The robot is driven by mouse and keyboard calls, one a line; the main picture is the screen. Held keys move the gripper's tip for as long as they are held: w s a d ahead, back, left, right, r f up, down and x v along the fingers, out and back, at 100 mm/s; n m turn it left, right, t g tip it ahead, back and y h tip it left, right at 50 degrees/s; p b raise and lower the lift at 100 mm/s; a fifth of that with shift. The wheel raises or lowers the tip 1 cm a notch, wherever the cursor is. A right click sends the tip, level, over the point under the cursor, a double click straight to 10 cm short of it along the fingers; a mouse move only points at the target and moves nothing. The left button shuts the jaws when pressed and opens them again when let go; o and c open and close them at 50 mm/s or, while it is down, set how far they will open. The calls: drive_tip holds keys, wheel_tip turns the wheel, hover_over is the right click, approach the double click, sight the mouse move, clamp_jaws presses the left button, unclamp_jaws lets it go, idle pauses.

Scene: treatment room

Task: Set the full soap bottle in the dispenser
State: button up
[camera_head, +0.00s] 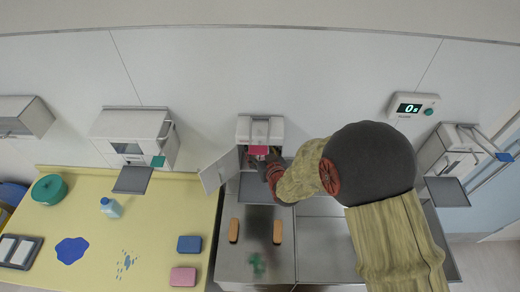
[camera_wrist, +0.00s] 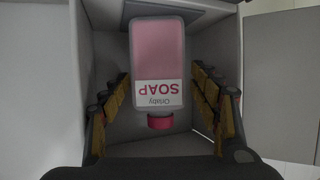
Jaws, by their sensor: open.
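The soap bottle (camera_wrist: 158,62) is filled with pink and has a white label reading SOAP upside down, with a red cap at the lower end in the wrist view. It is inside the open dispenser (camera_wrist: 105,50). Its pink also shows in the head view (camera_head: 259,150). The dispenser (camera_head: 245,128) is on the wall, its door (camera_head: 213,173) swung out to the left. My gripper (camera_wrist: 160,80) is open, with one finger on each side of the bottle and visible gaps. In the head view my gripper (camera_head: 270,166) partly hides the dispenser's inside. Whether the bottle is seated is unclear.
A small bottle (camera_head: 110,207), sponges (camera_head: 189,243) and a blue puddle (camera_head: 71,250) are on the yellow counter (camera_head: 150,200). Two brown brushes (camera_head: 234,231) lie on the steel counter below the dispenser.

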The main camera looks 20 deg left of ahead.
drive_tip(key=v, duration=1.1)
drive_tip(key=shift+s+d+r, duration=0.15)
drive_tip(key=shift+s+d, duration=0.05)
drive_tip(key=shift+s, duration=0.1)
